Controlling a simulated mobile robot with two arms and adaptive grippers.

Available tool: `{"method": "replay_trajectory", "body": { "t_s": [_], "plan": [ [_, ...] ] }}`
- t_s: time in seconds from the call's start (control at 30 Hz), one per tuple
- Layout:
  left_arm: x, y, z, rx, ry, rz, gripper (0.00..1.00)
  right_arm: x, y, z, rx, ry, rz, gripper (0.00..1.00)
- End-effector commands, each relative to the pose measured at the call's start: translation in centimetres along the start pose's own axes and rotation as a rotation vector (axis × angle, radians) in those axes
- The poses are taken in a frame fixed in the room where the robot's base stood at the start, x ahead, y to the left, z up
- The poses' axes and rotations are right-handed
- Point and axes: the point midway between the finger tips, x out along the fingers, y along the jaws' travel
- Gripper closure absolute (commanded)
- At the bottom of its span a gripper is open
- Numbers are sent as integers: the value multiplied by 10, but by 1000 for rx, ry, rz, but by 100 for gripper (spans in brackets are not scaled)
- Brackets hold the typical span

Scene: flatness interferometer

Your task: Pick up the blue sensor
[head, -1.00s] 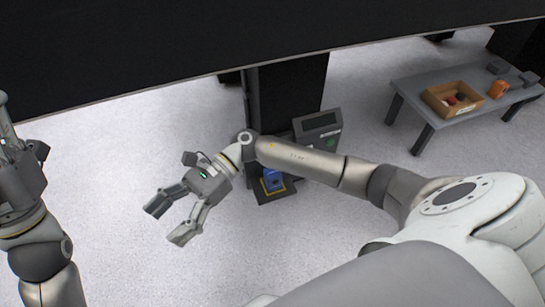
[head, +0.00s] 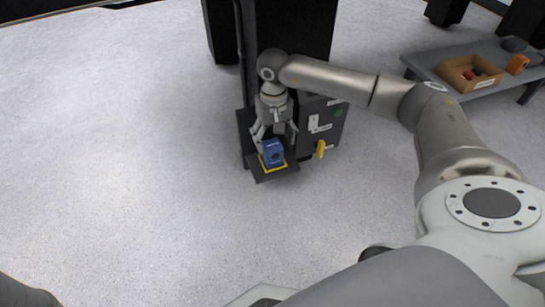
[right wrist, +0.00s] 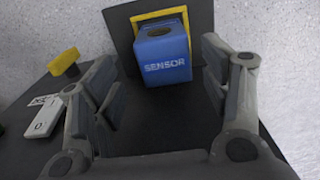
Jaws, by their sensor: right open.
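The blue sensor (head: 273,153), a small box with a dark round opening, sits on a yellow-edged pad on a dark shelf (head: 268,174) low on the dark machine. It also shows in the right wrist view (right wrist: 166,60), its white SENSOR lettering facing me. My right gripper (head: 274,141) points down at the sensor from above. In the right wrist view its open fingers (right wrist: 163,75) are spread to either side, with the sensor ahead between them and no visible grip on it. My left gripper is out of the head view.
A grey table (head: 430,66) with a cardboard box (head: 468,74) is at upper right. The floor at left is clear.

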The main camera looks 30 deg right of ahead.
Motion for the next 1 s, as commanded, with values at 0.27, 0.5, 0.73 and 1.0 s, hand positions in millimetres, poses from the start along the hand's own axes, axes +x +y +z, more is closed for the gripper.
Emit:
{"method": "replay_trajectory", "body": {
  "t_s": [0.27, 0.5, 0.73, 1.0],
  "plan": [
    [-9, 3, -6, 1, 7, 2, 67, 15, -2, 1, 0, 0, -2, 30],
    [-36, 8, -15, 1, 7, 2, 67, 42, -5, 2, 0, 0, -2, 30],
    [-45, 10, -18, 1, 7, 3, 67, 57, -5, 2, 1, 0, -3, 30],
    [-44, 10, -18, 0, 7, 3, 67, 56, -5, 2, 1, 0, -3, 41]
  ]
}}
